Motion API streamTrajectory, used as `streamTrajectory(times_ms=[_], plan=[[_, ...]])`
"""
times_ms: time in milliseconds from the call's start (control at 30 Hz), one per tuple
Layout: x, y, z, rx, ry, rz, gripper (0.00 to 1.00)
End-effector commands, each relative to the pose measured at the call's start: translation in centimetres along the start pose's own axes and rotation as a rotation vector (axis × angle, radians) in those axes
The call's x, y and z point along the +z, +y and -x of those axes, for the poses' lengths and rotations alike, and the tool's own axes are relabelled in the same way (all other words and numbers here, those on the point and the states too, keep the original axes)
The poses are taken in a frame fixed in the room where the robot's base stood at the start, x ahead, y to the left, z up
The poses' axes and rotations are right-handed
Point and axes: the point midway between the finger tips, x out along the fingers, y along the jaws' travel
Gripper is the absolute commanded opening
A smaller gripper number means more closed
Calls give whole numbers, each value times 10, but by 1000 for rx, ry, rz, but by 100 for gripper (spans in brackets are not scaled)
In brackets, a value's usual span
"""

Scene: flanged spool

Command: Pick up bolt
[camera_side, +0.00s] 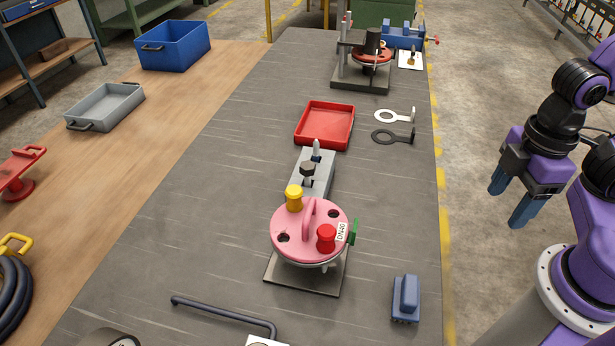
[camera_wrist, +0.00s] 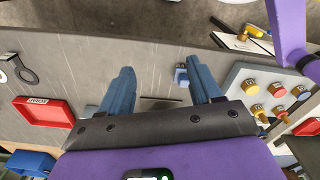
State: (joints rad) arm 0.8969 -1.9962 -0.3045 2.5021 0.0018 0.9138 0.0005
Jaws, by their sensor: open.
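A dark hex-headed piece that looks like a bolt (camera_side: 307,168) stands on a grey block (camera_side: 322,180) behind the pink flange (camera_side: 310,230). The flange carries a yellow knob (camera_side: 294,196), a red knob (camera_side: 326,237) and a white tag, with dark holes between. In the wrist view, several bolt-like pieces with yellow, red and blue heads, one of them red (camera_wrist: 281,92), stand in a light grey plate (camera_wrist: 238,78) at the right. My gripper (camera_side: 509,205) is open and empty, off the table's right side and far from these pieces. Its fingers also show in the wrist view (camera_wrist: 160,67).
A red tray (camera_side: 325,145), ring-ended spanners (camera_side: 394,137) and a fixture (camera_side: 362,82) lie farther back. A blue block (camera_side: 405,300) is near the front right edge, with a bent bar (camera_side: 225,313) to its left. The table's left middle is clear.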

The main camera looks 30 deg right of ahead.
Motion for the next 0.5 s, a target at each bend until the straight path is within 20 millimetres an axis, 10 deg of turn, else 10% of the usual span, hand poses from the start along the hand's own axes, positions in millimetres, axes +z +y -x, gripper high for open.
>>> streamTrajectory(times_ms=[233, 500], plan=[[-18, 7, 5, 1, -1, 6, 64], [-97, 43, 25, 3, -8, 48, 64]])
